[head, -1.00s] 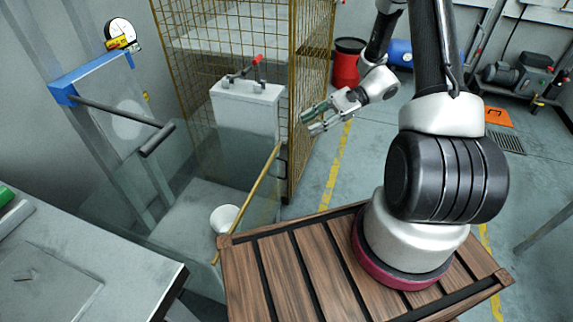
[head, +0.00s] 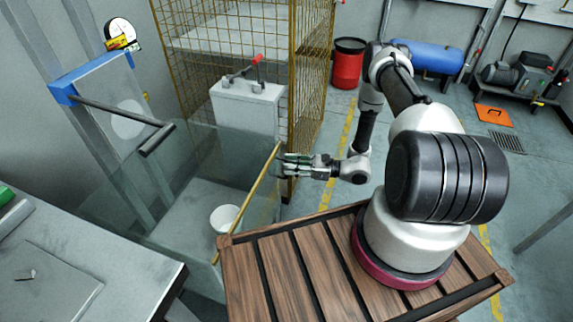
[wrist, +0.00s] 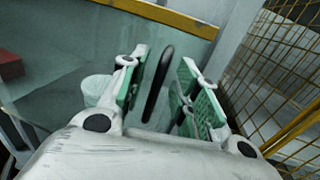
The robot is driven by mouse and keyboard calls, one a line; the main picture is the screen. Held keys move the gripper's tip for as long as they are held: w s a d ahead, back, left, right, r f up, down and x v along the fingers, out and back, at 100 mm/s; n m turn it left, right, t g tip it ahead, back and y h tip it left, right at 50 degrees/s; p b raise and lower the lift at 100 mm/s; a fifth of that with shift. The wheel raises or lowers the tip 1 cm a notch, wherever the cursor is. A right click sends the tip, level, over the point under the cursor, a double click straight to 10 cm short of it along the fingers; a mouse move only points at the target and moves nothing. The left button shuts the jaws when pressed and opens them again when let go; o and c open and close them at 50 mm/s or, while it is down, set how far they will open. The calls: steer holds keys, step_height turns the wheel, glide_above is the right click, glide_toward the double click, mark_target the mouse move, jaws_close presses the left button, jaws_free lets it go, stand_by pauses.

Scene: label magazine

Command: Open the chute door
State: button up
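A clear, greenish glass panel (head: 215,160) with a yellow edge strip, which looks like the chute door, stands left of my gripper. In the wrist view the panel (wrist: 60,45) lies beyond the fingers, with the yellow strip (wrist: 160,15) along its top. A dark, upright bar handle (wrist: 158,85) shows between my two green-padded fingers. My gripper (wrist: 168,85) is open, with one finger on each side of the handle and a gap to both. In the head view my gripper (head: 283,166) points left at the yellow edge; the handle is hidden there.
A white bucket (head: 224,218) shows behind the glass. A grey bench (head: 60,275) is at left front.

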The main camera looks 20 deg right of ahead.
steer(key=shift+x, duration=0.85)
steer(key=shift+a, duration=0.1)
jaws_close()
